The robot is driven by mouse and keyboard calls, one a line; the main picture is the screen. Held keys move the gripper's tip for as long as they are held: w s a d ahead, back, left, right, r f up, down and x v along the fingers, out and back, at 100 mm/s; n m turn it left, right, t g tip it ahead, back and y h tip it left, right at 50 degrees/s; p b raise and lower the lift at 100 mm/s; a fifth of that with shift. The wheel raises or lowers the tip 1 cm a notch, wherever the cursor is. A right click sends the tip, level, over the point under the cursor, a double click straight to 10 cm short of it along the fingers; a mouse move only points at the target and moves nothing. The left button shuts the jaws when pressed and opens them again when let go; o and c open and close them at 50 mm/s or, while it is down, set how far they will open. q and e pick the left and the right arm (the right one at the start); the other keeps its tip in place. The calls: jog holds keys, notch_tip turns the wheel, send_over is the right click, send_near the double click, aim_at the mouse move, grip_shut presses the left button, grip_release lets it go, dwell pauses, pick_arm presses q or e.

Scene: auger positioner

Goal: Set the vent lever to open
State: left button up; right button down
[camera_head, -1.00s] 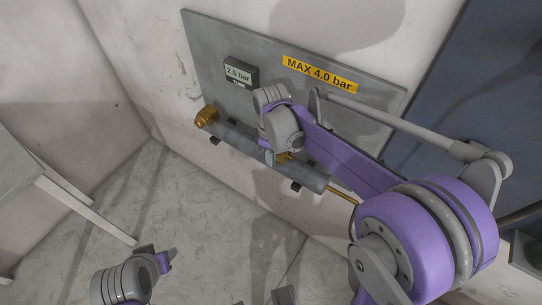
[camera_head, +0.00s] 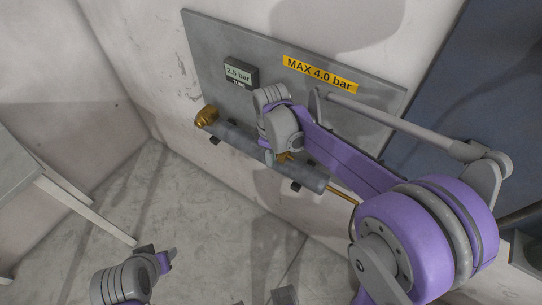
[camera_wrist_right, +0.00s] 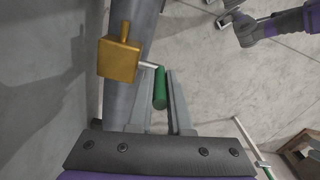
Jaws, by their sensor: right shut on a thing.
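The vent lever has a green handle (camera_wrist_right: 160,88) on a thin metal stem from a brass valve block (camera_wrist_right: 120,58). My right gripper (camera_wrist_right: 158,82) is shut on the green handle, one finger on each side of it. In the head view my right gripper (camera_head: 270,158) is beside the pipe, and my wrist and forearm hide the lever. A bit of brass (camera_head: 284,157) shows there next to the fingers. My left gripper (camera_head: 160,260) is low at the left, away from the panel; its fingers are unclear.
A grey pipe (camera_head: 237,141) runs along the panel's lower part, with a brass fitting (camera_head: 206,116) at its left end. A gauge reads 2.5 bar (camera_head: 238,73), and a yellow label says MAX 4.0 bar (camera_head: 319,74). A pale table (camera_head: 80,207) stands at the left. Open floor lies below.

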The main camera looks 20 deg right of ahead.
jog(key=shift+w, duration=0.1)
jog(key=shift+w+a+f+g+h+b, duration=0.1)
jog(key=shift+w+a+g+h+b, duration=0.15)
jog(key=shift+g+h+b, duration=0.45)
jog(key=shift+w+a+f+g+h+b, duration=0.25)
jog(key=shift+g+h, duration=0.5)
jog(key=shift+g, duration=0.4)
jog(key=shift+w+a+g+h+b, duration=0.25)
jog(key=shift+g+h+b, duration=0.3)
jog(key=shift+g+h, duration=0.3)
jog(key=c, duration=1.1)
grip_release()
jog(key=shift+w, duration=0.1)
jog(key=p+v, duration=0.1)
jog(key=v, duration=0.9)
jog(key=shift+w+r, duration=0.25)
jog(key=shift+r, duration=0.1)
